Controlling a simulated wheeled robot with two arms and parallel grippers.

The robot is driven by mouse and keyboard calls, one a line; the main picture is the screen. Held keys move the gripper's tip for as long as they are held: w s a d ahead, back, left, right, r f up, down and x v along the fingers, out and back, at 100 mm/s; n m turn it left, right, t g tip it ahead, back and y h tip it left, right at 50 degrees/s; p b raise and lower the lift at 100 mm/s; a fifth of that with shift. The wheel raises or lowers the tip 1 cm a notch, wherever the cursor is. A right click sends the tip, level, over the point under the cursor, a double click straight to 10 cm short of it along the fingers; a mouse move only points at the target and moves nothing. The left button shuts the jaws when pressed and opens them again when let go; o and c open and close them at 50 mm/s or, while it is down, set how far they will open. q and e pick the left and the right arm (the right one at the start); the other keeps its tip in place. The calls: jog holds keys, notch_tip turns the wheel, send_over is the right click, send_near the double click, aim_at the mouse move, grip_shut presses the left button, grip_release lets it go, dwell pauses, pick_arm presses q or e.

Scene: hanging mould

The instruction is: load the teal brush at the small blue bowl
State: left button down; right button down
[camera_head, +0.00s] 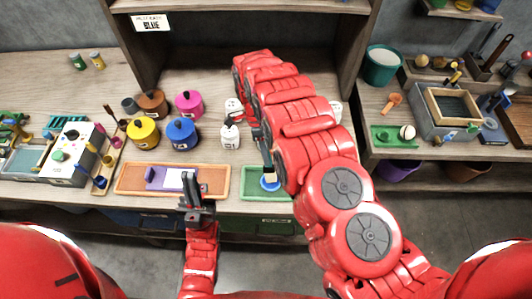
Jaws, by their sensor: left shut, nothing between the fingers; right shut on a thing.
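The small blue bowl (270,185) sits on the green tray (249,186) at the front of the bench. My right arm reaches across the bench and partly hides what lies behind it. My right gripper (264,142) is shut on the teal brush (267,168), which hangs head down over the bowl. Whether the brush head touches the bowl's contents I cannot tell. My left gripper (193,188) is shut and empty, over the front edge of the orange-brown tray (130,180).
Purple and white pieces (165,178) lie in the orange-brown tray. Lidded pots, yellow (143,134), blue (182,136) and magenta (189,104), stand behind. A white bottle (230,138) stands left of my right gripper. A side shelf with a teal bucket (382,65) is at right.

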jog(key=shift+f+b, duration=0.35)
jog(key=shift+f, duration=0.2)
dwell(1.2)
jog(key=shift+r, duration=0.1)
jog(key=shift+r+p, duration=0.45)
jog(key=shift+r, duration=0.5)
jog(key=shift+r+p, duration=0.55)
jog(key=shift+r, duration=2)
jog(key=shift+w+f, duration=0.1)
